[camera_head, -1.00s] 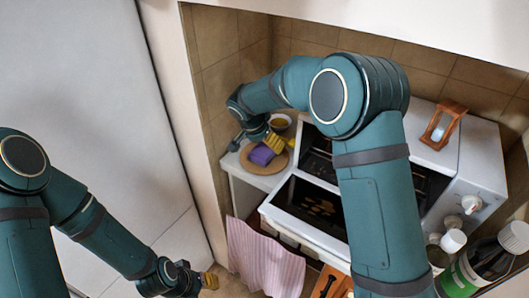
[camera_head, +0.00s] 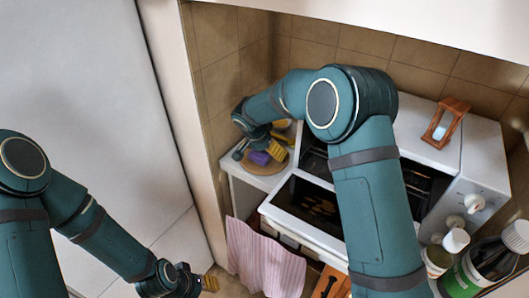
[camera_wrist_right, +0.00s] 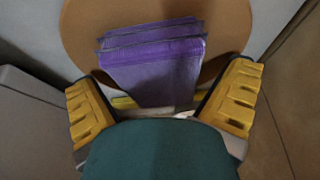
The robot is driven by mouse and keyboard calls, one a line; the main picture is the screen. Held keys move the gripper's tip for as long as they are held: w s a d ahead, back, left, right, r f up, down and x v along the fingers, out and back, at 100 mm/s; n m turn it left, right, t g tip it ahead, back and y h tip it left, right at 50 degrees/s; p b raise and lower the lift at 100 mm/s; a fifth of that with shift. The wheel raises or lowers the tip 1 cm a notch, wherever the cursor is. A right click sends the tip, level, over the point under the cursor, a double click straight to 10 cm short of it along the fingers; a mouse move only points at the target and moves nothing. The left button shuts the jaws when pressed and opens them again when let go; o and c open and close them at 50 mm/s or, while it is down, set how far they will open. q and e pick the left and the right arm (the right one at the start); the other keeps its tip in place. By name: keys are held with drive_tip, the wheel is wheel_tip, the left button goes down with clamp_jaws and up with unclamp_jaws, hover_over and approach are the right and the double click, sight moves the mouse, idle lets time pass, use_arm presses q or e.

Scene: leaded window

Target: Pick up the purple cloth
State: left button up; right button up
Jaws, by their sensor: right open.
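The folded purple cloth (camera_head: 259,158) lies on a round brown board (camera_head: 262,169) on the counter at the back left. In the right wrist view the purple cloth (camera_wrist_right: 152,62) lies between the two yellow fingers of my right gripper (camera_wrist_right: 162,108), with a gap on each side. My right gripper (camera_head: 276,150) is open above the board and partly covers the cloth in the head view. My left gripper (camera_head: 208,282) is low at the bottom of the head view, far from the cloth; its finger opening is too small to tell.
A yellow item (camera_head: 284,130) is partly hidden behind my right gripper. The open oven (camera_head: 306,207) stands right of the board, with a pink striped towel (camera_head: 265,258) hanging in front. Bottles (camera_head: 482,266) stand at the lower right.

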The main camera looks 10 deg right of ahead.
drive_tip(key=shift+f+b, duration=0.2)
drive_tip(key=shift+b, duration=0.15)
idle(0.4)
drive_tip(key=c, duration=1.2)
drive_tip(key=shift+o, duration=0.2)
drive_tip(key=shift+r+p, duration=0.25)
drive_tip(key=shift+p, duration=0.15)
wheel_tip(320, 180, up, 10)
drive_tip(key=shift+r+p, duration=0.1)
drive_tip(key=shift+p, duration=0.75)
drive_tip(key=o, duration=0.5)
drive_tip(key=c, duration=0.4)
